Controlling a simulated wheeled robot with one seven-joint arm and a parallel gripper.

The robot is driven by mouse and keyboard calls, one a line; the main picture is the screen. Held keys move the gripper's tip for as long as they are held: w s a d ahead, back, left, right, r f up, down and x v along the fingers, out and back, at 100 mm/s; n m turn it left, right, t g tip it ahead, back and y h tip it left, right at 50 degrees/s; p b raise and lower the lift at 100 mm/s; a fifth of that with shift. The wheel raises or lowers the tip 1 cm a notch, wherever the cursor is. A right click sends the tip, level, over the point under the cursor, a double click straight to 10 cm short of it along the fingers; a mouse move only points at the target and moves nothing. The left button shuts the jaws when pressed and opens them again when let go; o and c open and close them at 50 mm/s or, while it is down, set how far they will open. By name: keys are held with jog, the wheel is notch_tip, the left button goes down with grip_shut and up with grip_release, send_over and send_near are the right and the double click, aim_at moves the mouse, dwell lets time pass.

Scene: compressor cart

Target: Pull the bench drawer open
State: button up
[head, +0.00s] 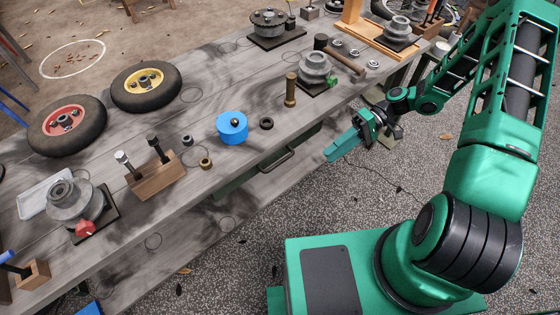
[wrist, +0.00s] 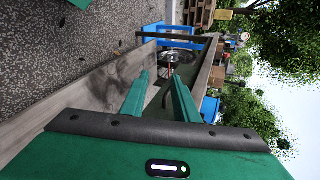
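The bench (head: 215,165) has a drawer under its front edge. The drawer's dark green front (head: 238,182) shows below the top and looks about flush with the bench edge. Its dark bar handle (head: 277,161) sticks out from the front. My gripper (head: 332,153) is to the right of the handle, out over the floor and apart from it. In the wrist view, my gripper (wrist: 159,82) has its two green fingers spread with a clear gap and nothing held. A thin dark curved bar shows beyond and between them; I cannot tell surely whether it is the handle.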

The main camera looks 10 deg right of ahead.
aim_at(280, 161)
jog(key=a+f+y, duration=0.1)
jog(key=a+y, duration=0.1)
jog(key=a, duration=0.3)
jog(key=a+f+t+y, duration=0.1)
jog(key=a+y, duration=0.1)
jog(key=a, duration=0.4)
jog(key=a+f+y, duration=0.1)
jog(key=a+y, duration=0.1)
jog(key=a, duration=0.4)
jog(key=shift+s+a+n+y, duration=0.1)
jog(key=shift+s+n+y, duration=0.1)
jog(key=shift+n+y, duration=0.1)
grip_shut()
